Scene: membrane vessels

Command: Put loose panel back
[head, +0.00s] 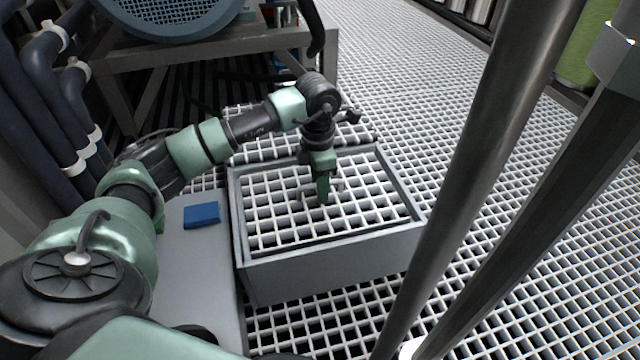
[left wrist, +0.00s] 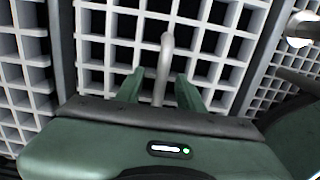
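A white grating panel (head: 275,207) lies inside a grey raised rectangular frame (head: 330,268), with dark gaps showing along parts of its edges. My left gripper (head: 323,198) points down over the middle of the panel. In the left wrist view, a grey rod-like handle (left wrist: 165,60) stands out between the two green fingertips of my left gripper (left wrist: 161,88). Gaps show on both sides of the handle, so the fingers look open around it. I cannot tell how deep the panel sits in the frame. My right gripper is not in view.
A blue block (head: 202,215) lies on a grey plate (head: 205,265) left of the frame. Dark pipes (head: 55,95) stand at the left, and a steel stand (head: 190,57) is behind. A metal pole (head: 480,150) crosses the right side. Grating floor (head: 410,90) is clear behind.

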